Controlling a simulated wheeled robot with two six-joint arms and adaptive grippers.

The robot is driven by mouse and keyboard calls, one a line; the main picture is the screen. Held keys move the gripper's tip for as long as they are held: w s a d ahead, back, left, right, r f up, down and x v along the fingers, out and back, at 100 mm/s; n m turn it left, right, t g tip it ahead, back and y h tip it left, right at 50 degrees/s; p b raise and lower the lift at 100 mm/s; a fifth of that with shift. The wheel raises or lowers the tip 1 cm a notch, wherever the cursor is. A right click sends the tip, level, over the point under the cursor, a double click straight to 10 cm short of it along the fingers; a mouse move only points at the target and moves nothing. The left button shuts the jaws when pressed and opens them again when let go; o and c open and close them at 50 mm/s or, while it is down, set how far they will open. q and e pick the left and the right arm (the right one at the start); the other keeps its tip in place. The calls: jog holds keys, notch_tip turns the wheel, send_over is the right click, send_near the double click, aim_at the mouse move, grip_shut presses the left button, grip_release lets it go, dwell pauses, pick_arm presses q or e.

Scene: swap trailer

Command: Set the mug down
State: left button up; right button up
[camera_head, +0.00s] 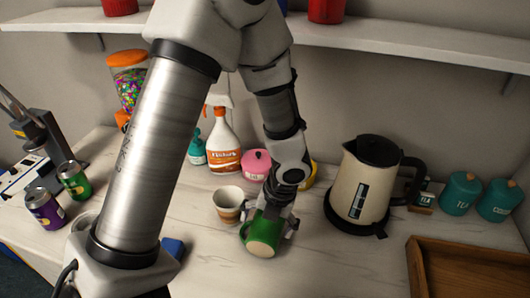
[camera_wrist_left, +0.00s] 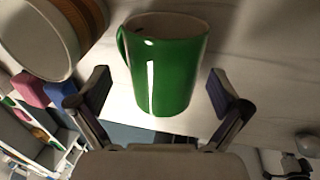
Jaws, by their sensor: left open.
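The green mug (camera_head: 262,237) is on or just above the white counter, its handle toward the left. My right gripper is in neither view.
A striped cup (camera_head: 228,203) stands close left of the mug. A kettle (camera_head: 365,185) is to the right, with a wooden tray (camera_head: 470,268) beyond it. A pink pot (camera_head: 257,163) and spray bottle (camera_head: 223,143) stand behind. Cans (camera_head: 44,206) are far left. Counter front right of the mug is clear.

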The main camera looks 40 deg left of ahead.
pick_arm(q)
jog(key=shift+d+b+x, duration=0.2)
jog(key=shift+b+x, duration=0.1)
jog(key=shift+x, duration=0.8)
jog(key=shift+w+d+f, duration=0.1)
jog(key=shift+w+f, duration=0.1)
jog(key=shift+f, duration=0.1)
jog(key=shift+s, duration=0.2)
jog(key=shift+w+f, duration=0.1)
jog(key=shift+f, duration=0.1)
jog(key=c, duration=1.5)
jog(key=shift+r, duration=0.15)
